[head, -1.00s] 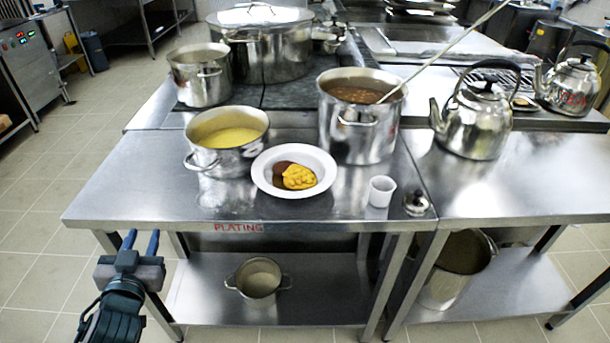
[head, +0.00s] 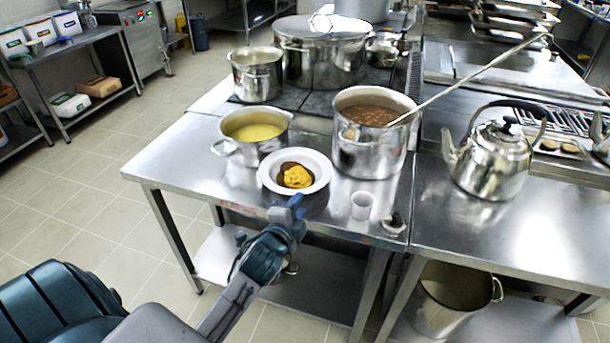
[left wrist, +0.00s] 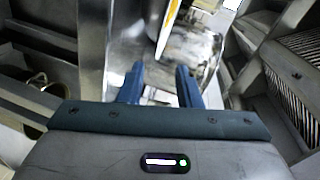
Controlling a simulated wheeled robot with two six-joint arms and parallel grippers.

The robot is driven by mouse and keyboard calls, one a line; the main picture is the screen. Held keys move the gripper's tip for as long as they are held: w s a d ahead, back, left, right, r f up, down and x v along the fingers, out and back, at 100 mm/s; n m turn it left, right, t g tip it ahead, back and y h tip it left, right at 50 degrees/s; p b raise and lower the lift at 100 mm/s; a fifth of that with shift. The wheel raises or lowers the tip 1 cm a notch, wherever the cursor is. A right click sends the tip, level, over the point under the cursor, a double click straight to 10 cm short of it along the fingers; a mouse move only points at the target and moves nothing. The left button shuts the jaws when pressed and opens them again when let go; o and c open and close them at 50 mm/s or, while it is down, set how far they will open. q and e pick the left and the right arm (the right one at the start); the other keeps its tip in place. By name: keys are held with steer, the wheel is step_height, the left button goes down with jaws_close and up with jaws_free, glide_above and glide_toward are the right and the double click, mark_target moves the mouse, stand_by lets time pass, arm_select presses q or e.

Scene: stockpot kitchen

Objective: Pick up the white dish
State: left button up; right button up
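The white dish (head: 322,174) sits flat on the steel table, holding a brown patty and a yellow heap of food. My left gripper (head: 289,207) is at the table's front edge, just in front of the dish and apart from it in the head view. In the left wrist view its two blue fingers (left wrist: 160,84) stand apart with nothing between them. Beyond them a pale, yellow-edged strip shows, but I cannot tell whether it is the dish. My right gripper is in neither view.
A pot of yellow soup (head: 249,145) stands behind left of the dish. A larger pot of brown stew (head: 366,157) with a long ladle stands behind right. A small white cup (head: 361,206) and a dark-knobbed lid (head: 394,224) are to the right. The table's left front is bare.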

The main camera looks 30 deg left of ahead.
mark_target(308, 192)
arm_select(q)
steer(key=x, duration=0.3)
steer(key=shift+d, duration=0.1)
steer(key=p+x, duration=0.1)
steer(key=x, duration=0.3)
steer(key=shift+a+f+p, duration=0.15)
steer(key=shift+a+p, duration=0.1)
steer(key=shift+p, duration=0.15)
steer(key=shift+w+f, duration=0.15)
steer(key=shift+w, duration=0.2)
steer(key=shift+s, duration=0.1)
jaws_close()
stand_by(0.5)
